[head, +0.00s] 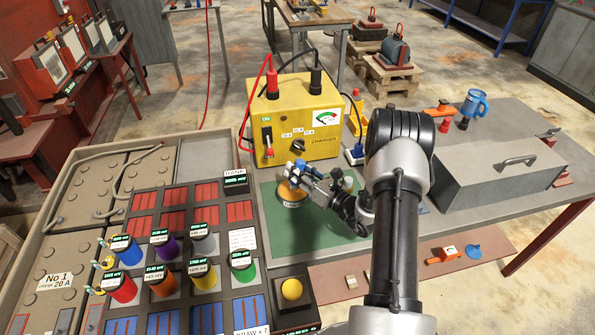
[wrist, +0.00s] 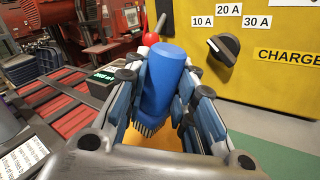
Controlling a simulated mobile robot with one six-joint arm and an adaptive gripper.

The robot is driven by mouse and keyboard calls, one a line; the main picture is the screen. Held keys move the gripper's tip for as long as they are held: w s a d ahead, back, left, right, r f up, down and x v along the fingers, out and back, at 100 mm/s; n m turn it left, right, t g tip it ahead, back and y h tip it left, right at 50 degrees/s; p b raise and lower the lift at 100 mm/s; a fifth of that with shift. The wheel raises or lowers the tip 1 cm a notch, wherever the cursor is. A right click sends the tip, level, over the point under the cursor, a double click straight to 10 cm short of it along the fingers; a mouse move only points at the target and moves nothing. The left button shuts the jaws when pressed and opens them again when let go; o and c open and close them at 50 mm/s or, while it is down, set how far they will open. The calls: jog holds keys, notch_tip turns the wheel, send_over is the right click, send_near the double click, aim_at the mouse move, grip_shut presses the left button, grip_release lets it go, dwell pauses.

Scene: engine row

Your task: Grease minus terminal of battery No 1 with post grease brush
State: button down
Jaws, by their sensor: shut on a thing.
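My gripper (head: 303,176) is shut on a blue brush (wrist: 166,75), which I take to be the post grease brush. Its bristles point down in the wrist view. The brush is over a round orange-yellow tin (head: 291,193) on the green mat; orange also shows below the bristles in the wrist view (wrist: 158,137). I cannot tell whether the bristles touch the tin's contents. Battery No 1 (head: 38,262) is at the lower left in the head view, with a "No 1, charge 20 A" label. Its minus terminal cannot be made out for sure.
A yellow charger (head: 300,118) with red and black leads stands behind the gripper. A rack of coloured cylinders (head: 190,262) stands between the gripper and battery No 1. A grey toolbox (head: 497,165) and blue mug (head: 474,104) are on the right. The green mat (head: 300,238) has bare space in front.

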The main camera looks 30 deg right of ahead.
aim_at(297, 161)
jog(key=shift+f+b, duration=0.55)
jog(key=shift+f, duration=0.15)
dwell(1.5)
jog(key=shift+r+p, duration=2.45)
jog(key=shift+r, duration=1.2)
jog(key=s+a+r+n+y, duration=0.1)
jog(key=s+a, duration=0.4)
jog(key=a, duration=0.4)
jog(key=s+a+r+n+g+y, duration=0.1)
jog(key=s+a+y, duration=0.1)
jog(key=s+a, duration=0.3)
jog(key=a, duration=0.4)
jog(key=shift+s+a+r, duration=0.2)
jog(key=shift+s+a, duration=0.05)
jog(key=shift+s, duration=0.15)
